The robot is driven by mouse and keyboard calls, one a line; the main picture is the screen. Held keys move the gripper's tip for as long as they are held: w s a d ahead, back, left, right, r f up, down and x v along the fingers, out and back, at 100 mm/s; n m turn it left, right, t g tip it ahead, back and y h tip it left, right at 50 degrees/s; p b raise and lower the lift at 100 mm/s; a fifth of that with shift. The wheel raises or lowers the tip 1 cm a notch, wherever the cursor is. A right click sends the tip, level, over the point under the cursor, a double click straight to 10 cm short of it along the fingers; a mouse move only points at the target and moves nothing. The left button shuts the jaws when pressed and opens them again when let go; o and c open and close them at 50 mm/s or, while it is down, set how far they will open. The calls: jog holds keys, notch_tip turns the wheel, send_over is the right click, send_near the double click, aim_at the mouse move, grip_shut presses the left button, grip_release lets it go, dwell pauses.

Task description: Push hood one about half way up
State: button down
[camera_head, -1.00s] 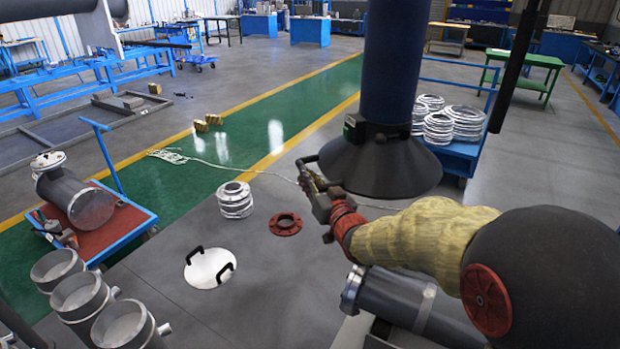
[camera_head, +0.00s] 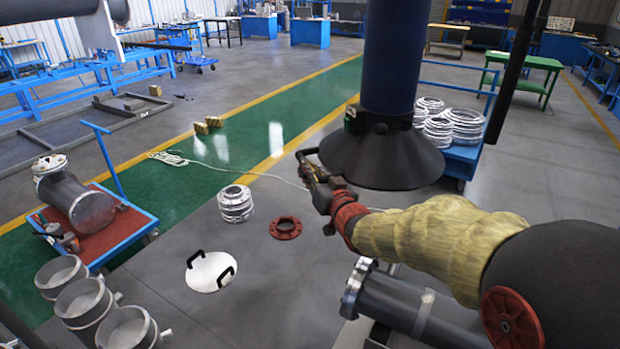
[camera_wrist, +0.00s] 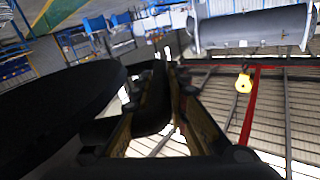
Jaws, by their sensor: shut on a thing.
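The hood (camera_head: 385,160), a black cone on a thick dark blue duct (camera_head: 390,60), hangs right of centre in the head view. I take it to be hood one; no label is readable. My gripper (camera_head: 308,158) is at the left edge of the hood's lower rim. In the wrist view the hood's dark rim (camera_wrist: 60,105) fills the left side, and a dark piece lies between the fingers of my gripper (camera_wrist: 163,70). The gripper is shut on the hood's edge; the exact contact is dark and partly hidden.
A blue cart with shiny coiled rings (camera_head: 465,122) stands behind the hood at right. A red flange (camera_head: 285,228), a ring stack (camera_head: 235,203) and a white lid (camera_head: 211,271) lie on the floor. A grey flanged pipe (camera_head: 410,300) lies below my arm.

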notch_tip(320, 180, up, 27)
jog(key=p, duration=1.3)
jog(key=c, duration=1.8)
grip_release()
jog(key=shift+c, duration=0.2)
jog(key=shift+o, duration=0.6)
jog(key=shift+a, duration=0.1)
jog(key=shift+f, duration=0.1)
